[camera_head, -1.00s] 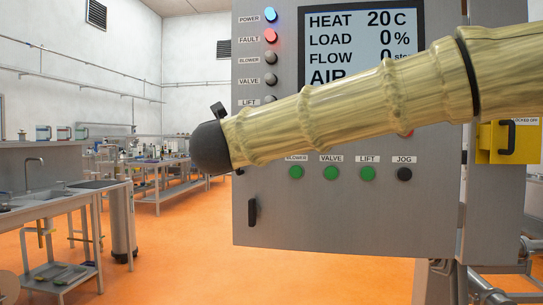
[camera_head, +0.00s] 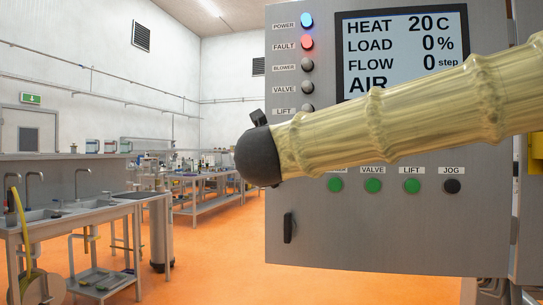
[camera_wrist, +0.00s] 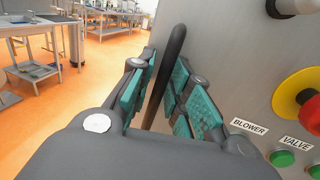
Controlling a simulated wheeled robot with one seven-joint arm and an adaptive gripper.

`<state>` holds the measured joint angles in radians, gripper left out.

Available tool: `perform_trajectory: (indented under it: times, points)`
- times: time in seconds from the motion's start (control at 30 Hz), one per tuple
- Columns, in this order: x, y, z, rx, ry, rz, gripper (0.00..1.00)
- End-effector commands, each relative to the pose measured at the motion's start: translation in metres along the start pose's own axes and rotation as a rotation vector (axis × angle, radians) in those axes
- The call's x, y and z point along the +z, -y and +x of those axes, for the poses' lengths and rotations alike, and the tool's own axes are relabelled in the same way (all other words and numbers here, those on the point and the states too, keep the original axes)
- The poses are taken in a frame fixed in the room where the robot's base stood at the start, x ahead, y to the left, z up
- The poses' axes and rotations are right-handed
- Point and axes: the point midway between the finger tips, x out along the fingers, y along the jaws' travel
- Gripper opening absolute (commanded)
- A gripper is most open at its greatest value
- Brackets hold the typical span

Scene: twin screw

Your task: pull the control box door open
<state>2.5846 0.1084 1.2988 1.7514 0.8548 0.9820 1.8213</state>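The control box door (camera_head: 390,235) is the grey front panel with a screen, lamps and buttons. I cannot see a clear gap at its edge. Its handle is a dark upright bar (camera_wrist: 174,48) in the wrist view. My gripper (camera_wrist: 163,80) has its teal pads on both sides of the bar, close against it, and looks shut on it. The bar's lower part is hidden by the fingers. In the head view my gripper (camera_head: 257,157) is a dark rounded shape at the door's left side, and it covers the handle.
A red emergency button (camera_wrist: 311,110) on a yellow base is close to the right finger. Sinks and benches (camera_head: 80,210) stand to the left. The orange floor (camera_head: 215,250) between is clear.

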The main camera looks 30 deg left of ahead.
Motion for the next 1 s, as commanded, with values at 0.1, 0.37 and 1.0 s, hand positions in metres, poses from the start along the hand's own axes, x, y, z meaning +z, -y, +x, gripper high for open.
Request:
perform_trajectory:
  times: [0.1,0.37,1.0]
  points:
    - [0.0,0.001,0.0,-0.001,0.0,0.0,0.19]
    - [0.001,0.0,-0.019,0.001,0.0,0.001,0.19]
    - [0.0,0.0,-0.116,0.001,0.0,0.0,0.19]
